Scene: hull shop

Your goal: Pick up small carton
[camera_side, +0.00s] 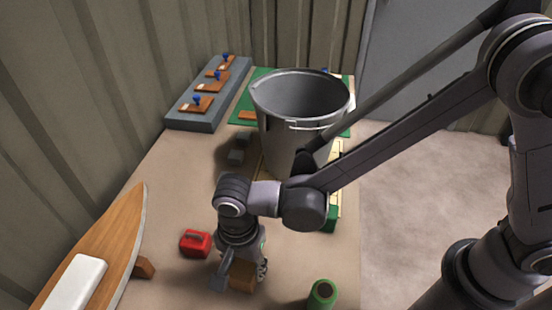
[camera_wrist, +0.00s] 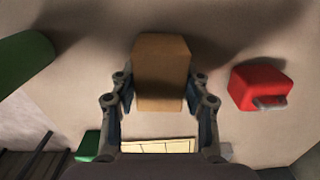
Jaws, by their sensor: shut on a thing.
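The small carton (camera_wrist: 161,75) is a plain brown box. In the wrist view it sits between the two fingers of my gripper (camera_wrist: 160,100), which are shut on its sides. In the side view the carton (camera_side: 242,276) shows at the fingertips of my gripper (camera_side: 238,272), low over the near part of the table. The gripper hides part of it there. I cannot tell whether its underside touches the table.
A red box-like item (camera_side: 196,243) with a handle lies just left of the gripper. A green can (camera_side: 322,294) stands to the right. A large grey bin (camera_side: 290,130) stands behind. A wooden boat-shaped piece (camera_side: 105,245) is at the left edge.

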